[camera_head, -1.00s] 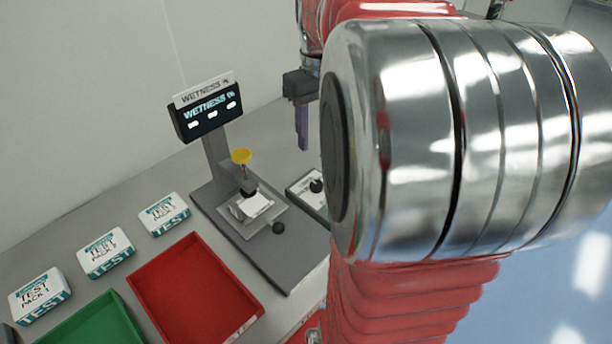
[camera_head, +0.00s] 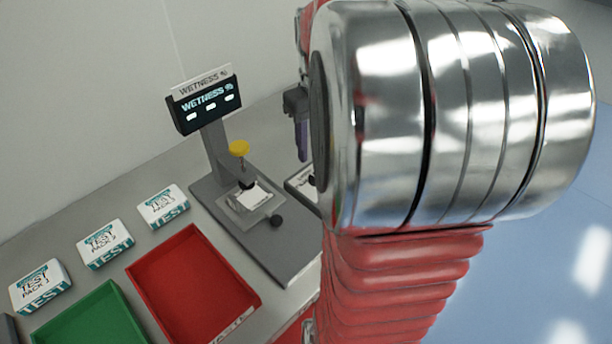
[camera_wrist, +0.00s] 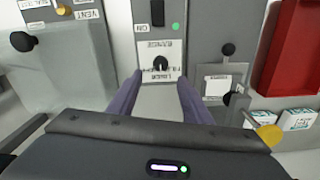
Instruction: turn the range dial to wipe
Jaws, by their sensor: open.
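The range dial (camera_wrist: 161,64) is a small black knob on a white label plate in the wrist view. The plate appears upside down there, with "RANGE" and other words partly covered; which word the dial points to I cannot tell. My gripper (camera_wrist: 160,78) is open, its two purple fingers either side of the dial's plate, with nothing between them but the view of the dial. Whether the fingers touch the dial I cannot tell. In the head view my gripper (camera_head: 302,140) hangs above the dial's box (camera_head: 299,187), which my arm mostly hides.
The wetness meter (camera_head: 206,104) stands just left of the dial, with a yellow-topped plunger (camera_head: 239,148). A red tray (camera_head: 192,285), a green tray (camera_head: 97,325) and white test packs (camera_head: 105,243) lie further left.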

